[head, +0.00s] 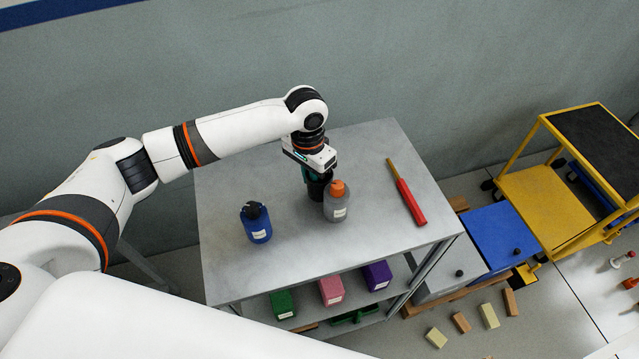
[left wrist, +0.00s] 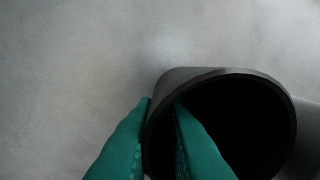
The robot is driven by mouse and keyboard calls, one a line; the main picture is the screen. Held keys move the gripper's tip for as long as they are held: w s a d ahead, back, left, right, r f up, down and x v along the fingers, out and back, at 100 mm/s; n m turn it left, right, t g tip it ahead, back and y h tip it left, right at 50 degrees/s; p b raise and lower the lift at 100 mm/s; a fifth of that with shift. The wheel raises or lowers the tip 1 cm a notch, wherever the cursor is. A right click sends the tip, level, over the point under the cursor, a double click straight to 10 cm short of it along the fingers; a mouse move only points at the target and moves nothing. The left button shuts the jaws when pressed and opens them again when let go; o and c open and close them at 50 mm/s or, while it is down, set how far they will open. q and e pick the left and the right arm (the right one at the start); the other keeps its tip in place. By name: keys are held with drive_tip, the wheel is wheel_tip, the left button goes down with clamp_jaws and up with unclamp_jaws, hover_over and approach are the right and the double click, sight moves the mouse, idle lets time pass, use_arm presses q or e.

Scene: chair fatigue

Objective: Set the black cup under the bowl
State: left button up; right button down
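The black cup (head: 318,190) is on or just above the grey table, under my left gripper (head: 315,176) and beside a grey bottle. In the left wrist view, the dark cup (left wrist: 160,76) shows its wide round mouth. The green fingers of my left gripper (left wrist: 162,110) are close together with the cup's wall between them, one finger inside the mouth and one outside. They look shut on the wall. Whether the cup's base touches the table is hidden. I see no bowl. My right gripper is not in view.
A grey bottle with an orange cap (head: 337,204) stands right of the cup. A blue bottle (head: 256,223) stands left. A red and yellow tool (head: 406,198) lies on the right of the table (head: 230,280). The back and front left are clear. Coloured boxes sit on the lower shelf.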

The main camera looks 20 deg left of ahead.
use_arm(q)
clamp_jaws()
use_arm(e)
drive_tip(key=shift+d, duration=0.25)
use_arm(q)
drive_tip(key=shift+r, duration=0.1)
